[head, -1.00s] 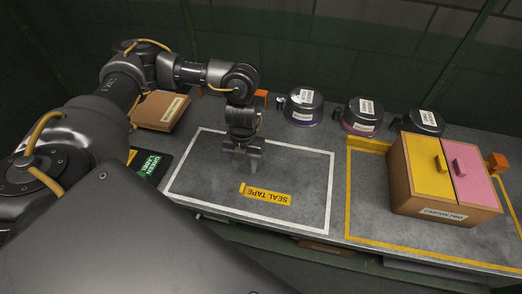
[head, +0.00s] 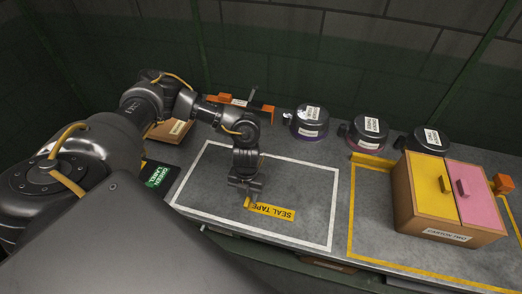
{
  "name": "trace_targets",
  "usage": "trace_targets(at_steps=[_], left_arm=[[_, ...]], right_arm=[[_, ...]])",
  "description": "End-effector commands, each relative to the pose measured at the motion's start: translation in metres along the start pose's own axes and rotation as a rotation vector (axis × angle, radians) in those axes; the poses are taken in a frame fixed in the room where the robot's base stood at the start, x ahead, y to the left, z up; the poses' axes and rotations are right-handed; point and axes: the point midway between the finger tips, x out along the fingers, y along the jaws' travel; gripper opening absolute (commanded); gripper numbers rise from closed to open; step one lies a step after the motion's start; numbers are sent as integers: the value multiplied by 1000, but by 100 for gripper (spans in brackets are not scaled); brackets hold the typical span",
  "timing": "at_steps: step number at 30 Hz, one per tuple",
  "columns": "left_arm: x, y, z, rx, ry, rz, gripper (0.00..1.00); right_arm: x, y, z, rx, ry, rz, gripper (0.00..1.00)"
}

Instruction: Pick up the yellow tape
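The yellow tape (head: 271,211), a flat strip lettered "SEAL TAPE", lies on the grey worktop inside the white outlined rectangle in the head view. My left gripper (head: 248,199) points down over the left end of the tape, with its fingertips close to that end. The fingers partly hide the tape's left end. I cannot tell whether they touch it or how far apart they are. My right gripper is not in view.
A box with yellow and pink lids (head: 450,195) stands in the yellow outline at right. Several dark round pots (head: 310,123) line the back. An orange-ended fixture (head: 225,98) and brown box (head: 168,131) stand behind my arm. A green label (head: 158,177) lies left.

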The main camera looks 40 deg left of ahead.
Motion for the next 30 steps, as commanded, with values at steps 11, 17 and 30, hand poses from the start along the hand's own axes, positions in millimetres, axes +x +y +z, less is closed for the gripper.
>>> trace_targets(at_steps=[11,17,30], left_arm=[[24,0,0,0,0,0,40],[24,0,0,0,-1,0,24],[23,0,0,0,-1,0,0]], right_arm=[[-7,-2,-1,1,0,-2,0],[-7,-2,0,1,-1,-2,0],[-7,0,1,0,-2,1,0]])
